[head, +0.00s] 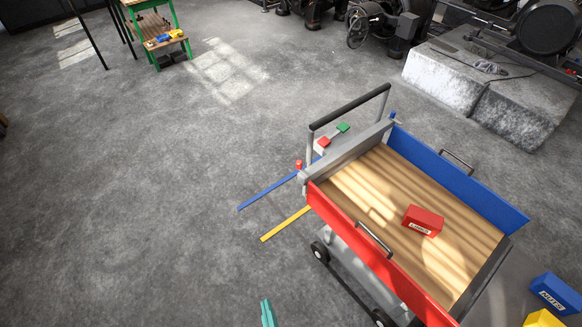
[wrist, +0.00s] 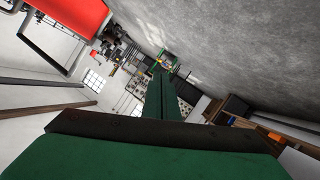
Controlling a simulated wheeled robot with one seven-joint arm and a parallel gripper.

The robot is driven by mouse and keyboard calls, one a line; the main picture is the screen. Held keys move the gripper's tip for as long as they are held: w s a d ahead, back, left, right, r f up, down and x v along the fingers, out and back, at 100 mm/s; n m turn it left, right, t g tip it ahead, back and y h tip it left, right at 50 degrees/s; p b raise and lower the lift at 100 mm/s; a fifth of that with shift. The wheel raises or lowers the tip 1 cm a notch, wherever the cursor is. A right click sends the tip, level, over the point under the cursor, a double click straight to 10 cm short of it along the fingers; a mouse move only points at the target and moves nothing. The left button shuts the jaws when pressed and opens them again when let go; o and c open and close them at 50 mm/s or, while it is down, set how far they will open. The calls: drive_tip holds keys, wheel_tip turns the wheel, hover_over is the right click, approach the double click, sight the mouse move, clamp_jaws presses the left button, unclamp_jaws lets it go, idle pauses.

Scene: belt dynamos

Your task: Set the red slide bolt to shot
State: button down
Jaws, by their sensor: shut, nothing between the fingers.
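A cart with a wooden bed stands at right in the head view. Its red side wall (head: 380,252) faces me. A small red knob (head: 298,164), which looks like the red slide bolt, stands at the grey end wall's near corner. It is too small to tell whether the bolt is shot or drawn. My gripper (head: 267,313) shows as teal fingertips at the bottom edge, in front of and left of the cart, well apart from the knob. In the wrist view its fingers (wrist: 160,95) are together and empty.
A red box (head: 423,220) lies in the cart bed. Blue (head: 268,190) and yellow (head: 285,223) strips lie beyond the cart's left end. A blue box (head: 556,293) is at far right.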

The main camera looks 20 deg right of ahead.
drive_tip(key=w+d+f+n+h, duration=0.2)
drive_tip(key=w+d, duration=0.1)
drive_tip(key=w, duration=0.7)
drive_tip(key=w+d+f+n+h, duration=0.2)
drive_tip(key=w+d+f, duration=0.1)
drive_tip(key=w, duration=0.8)
drive_tip(key=w+d+r+h, duration=0.3)
drive_tip(key=w+r, duration=0.2)
drive_tip(key=w, duration=0.3)
drive_tip(key=w+d+r+n+h, duration=0.1)
drive_tip(key=w+d+r+h, duration=0.2)
drive_tip(key=w+r, duration=0.3)
drive_tip(key=w+d, duration=0.1)
drive_tip(key=w, duration=0.2)
drive_tip(key=shift+w+n, duration=0.15)
drive_tip(key=shift+n, duration=0.15)
drive_tip(key=shift+w, duration=0.1)
